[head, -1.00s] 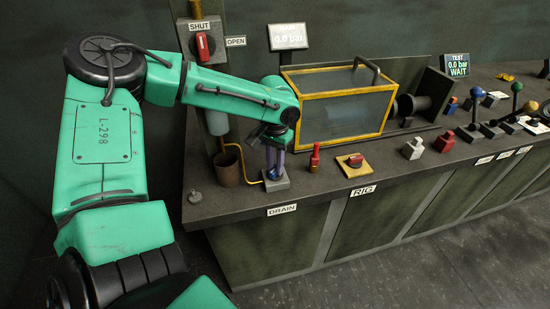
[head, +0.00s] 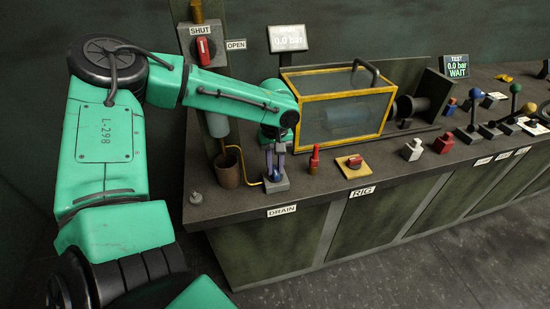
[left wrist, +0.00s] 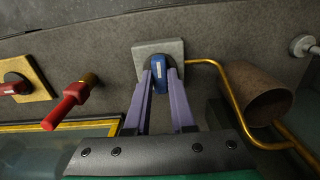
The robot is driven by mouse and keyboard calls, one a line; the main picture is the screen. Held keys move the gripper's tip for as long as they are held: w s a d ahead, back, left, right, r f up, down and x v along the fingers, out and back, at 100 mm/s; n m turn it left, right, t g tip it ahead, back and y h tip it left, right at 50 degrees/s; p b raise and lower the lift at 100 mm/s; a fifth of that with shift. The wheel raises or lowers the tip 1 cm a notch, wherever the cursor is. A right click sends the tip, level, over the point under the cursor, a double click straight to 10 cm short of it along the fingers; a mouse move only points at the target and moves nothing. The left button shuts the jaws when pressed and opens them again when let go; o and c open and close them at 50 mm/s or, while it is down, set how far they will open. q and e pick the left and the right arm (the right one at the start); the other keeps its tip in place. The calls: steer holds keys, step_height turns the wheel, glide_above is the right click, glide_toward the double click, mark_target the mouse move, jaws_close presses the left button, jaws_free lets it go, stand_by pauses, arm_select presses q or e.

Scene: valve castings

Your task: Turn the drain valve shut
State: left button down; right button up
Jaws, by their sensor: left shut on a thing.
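The drain valve has a blue handle (left wrist: 160,74) on a square grey block (left wrist: 146,52), behind the DRAIN label (head: 281,210) on the bench front. In the head view the block (head: 280,185) stands at the near left of the bench. My left gripper (left wrist: 162,76) reaches down from above, its two purple fingers on either side of the blue handle and shut on it. In the head view this gripper (head: 275,175) partly hides the handle. The handle's exact angle is hard to tell. My right gripper is in neither view.
A brass pipe (left wrist: 232,92) runs from the block past a brown cup (left wrist: 268,92). A red-handled valve (head: 314,158) and a yellow plate with a red knob (head: 355,162) stand to the right. The yellow-framed box (head: 322,72) is close behind. A SHUT/OPEN switch (head: 204,48) is on the left.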

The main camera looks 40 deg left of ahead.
mark_target(275, 170)
arm_select(q)
steer(key=shift+w+r, duration=0.1)
stand_by(0.3)
steer(key=c, duration=0.8)
jaws_free()
steer(key=shift+o, duration=0.2)
step_height(275, 170, up, 14)
steer(key=shift+r, duration=0.25)
